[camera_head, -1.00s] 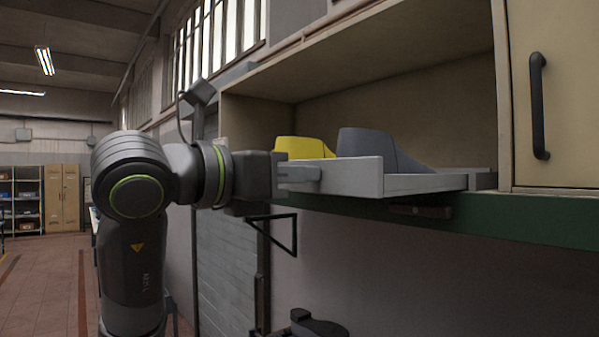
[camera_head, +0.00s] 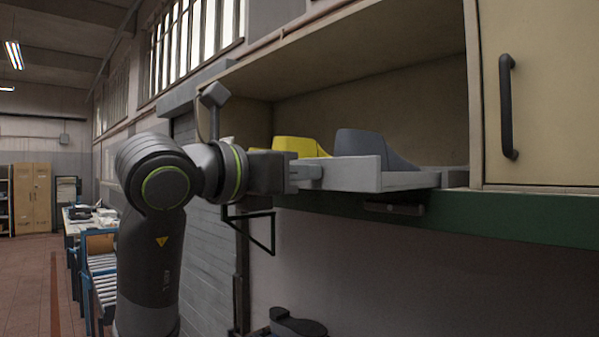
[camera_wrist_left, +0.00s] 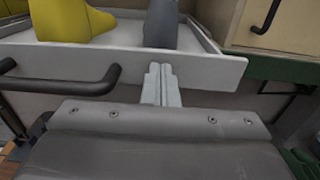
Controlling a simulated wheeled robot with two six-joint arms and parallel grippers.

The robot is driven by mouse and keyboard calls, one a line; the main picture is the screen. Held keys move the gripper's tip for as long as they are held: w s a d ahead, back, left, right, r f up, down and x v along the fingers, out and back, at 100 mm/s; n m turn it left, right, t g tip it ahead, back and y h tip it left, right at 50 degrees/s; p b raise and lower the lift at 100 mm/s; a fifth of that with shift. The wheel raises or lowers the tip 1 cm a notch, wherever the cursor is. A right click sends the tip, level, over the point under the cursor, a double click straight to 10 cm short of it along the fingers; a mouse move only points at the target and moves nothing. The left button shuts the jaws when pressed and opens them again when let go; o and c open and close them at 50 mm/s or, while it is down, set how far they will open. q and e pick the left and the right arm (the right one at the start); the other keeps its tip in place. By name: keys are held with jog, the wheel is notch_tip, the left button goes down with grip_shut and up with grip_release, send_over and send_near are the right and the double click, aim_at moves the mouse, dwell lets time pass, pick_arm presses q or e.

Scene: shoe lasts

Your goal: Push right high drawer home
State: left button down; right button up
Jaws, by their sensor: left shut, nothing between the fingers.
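The drawer is a pale grey tray (camera_head: 352,174) that sticks partly out of the beige cabinet above the green edge. A yellow shoe last (camera_head: 300,147) and a dark grey last (camera_head: 362,145) stand in it. My left gripper (camera_head: 318,172) is shut and empty at the drawer front. In the left wrist view its closed fingers (camera_wrist_left: 162,78) meet the drawer's front panel (camera_wrist_left: 215,70), right of a black bar handle (camera_wrist_left: 65,85); contact looks likely. My right gripper is not in view.
A closed beige door (camera_head: 545,95) with a black handle (camera_head: 507,105) is right of the open bay. The green edge (camera_head: 520,222) runs beneath.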

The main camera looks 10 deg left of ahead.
aim_at(324, 172)
pick_arm(q)
jog(key=shift+x, duration=2.25)
jog(key=shift+x, duration=2.25)
jog(key=shift+d, duration=0.1)
jog(key=shift+w+d, duration=0.4)
jog(key=shift+w, duration=0.15)
jog(key=shift+p+x, duration=0.45)
jog(key=shift+x, duration=1.05)
